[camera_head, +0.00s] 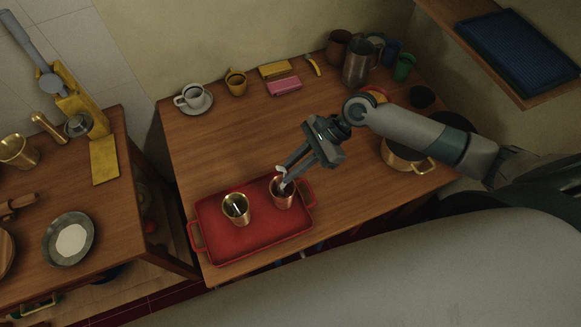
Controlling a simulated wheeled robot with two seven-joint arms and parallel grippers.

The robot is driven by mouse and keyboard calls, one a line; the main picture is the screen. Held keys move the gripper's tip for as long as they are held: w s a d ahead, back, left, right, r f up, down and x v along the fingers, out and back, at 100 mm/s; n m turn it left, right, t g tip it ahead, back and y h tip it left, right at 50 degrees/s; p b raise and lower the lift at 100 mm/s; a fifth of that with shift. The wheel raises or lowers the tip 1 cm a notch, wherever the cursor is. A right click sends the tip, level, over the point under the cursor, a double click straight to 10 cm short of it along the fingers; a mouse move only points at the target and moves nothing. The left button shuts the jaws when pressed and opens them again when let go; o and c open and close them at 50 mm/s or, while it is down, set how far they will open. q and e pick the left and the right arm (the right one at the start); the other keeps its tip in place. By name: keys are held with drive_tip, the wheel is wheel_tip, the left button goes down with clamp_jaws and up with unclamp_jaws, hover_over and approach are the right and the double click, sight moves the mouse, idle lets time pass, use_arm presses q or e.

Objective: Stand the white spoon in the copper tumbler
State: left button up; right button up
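Two metal tumblers stand upright on a red tray. The right one, a copper-coloured tumbler (283,194), has a white spoon (281,169) at its mouth, with one end showing above the rim and the lower part hidden. My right gripper (285,175) reaches down from the upper right to the spoon, its tips just over that tumbler. A gap shows between its fingers, and they look open around the spoon. The left tumbler (236,209) is more brassy and has a thin pale thing inside. My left gripper is out of view.
The red tray (255,240) lies near the table's front edge. A white cup and saucer (194,98), a yellow mug (236,82), sponges (284,86) and a steel mug (358,64) stand at the back. A copper pot (405,160) is at right. The table's middle left is clear.

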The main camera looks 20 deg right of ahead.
drive_tip(key=shift+o, duration=1.3)
drive_tip(key=shift+d+r, duration=0.3)
drive_tip(key=shift+d, duration=0.1)
drive_tip(key=b+v, duration=0.5)
drive_tip(key=v, duration=1.1)
drive_tip(key=shift+r+b, duration=0.2)
drive_tip(key=shift+b, duration=0.15)
drive_tip(key=shift+s+d, duration=0.1)
